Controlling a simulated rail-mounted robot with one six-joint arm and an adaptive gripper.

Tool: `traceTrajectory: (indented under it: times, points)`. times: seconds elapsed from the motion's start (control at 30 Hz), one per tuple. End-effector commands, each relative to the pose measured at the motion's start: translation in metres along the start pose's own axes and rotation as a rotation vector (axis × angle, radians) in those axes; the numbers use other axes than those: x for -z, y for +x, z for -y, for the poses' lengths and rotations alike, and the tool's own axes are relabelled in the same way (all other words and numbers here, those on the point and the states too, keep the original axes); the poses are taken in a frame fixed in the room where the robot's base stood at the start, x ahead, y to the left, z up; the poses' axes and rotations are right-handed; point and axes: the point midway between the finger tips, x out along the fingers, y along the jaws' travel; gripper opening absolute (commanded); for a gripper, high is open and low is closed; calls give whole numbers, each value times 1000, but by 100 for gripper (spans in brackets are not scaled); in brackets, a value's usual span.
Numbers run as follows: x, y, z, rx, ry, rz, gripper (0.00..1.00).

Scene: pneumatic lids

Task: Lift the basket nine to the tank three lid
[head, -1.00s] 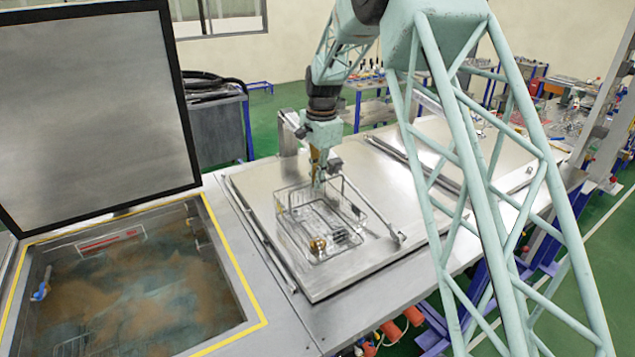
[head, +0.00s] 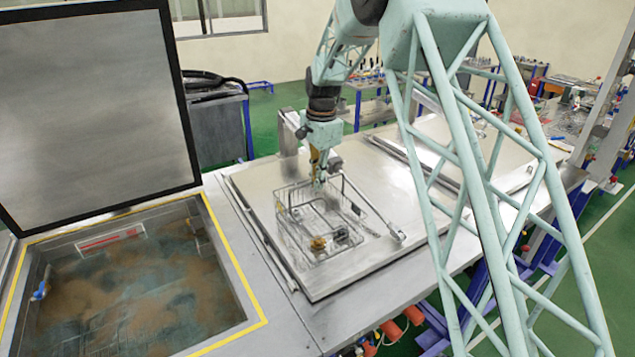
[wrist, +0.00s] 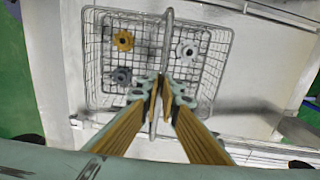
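A wire basket (head: 293,222) is over the closed metal lid (head: 262,192) in the middle of the head view. I cannot tell whether its bottom touches the lid. In the wrist view the basket (wrist: 92,72) shows from above, with a gold knob-like part (wrist: 123,41), a grey one (wrist: 121,76) and a white one (wrist: 187,51) inside. Its handle bar (wrist: 167,32) crosses the picture between my fingertips. My gripper (head: 319,184) points down at the handle. It also shows in the wrist view (wrist: 162,91), its fingers closed on the handle. No numbers are readable.
An open tank (head: 140,280) with murky water lies left, its dark-edged lid (head: 95,105) raised. Another closed lid (head: 440,140) lies farther right, partly behind my arm.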

Motion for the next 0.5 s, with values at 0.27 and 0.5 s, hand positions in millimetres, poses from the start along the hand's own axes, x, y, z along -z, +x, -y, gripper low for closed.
traceTrajectory:
  times: [0.27,0.5]
  points:
    - [-1,8,-5,-13,0,4,20]
    - [-1,7,-4,-11,0,3,20]
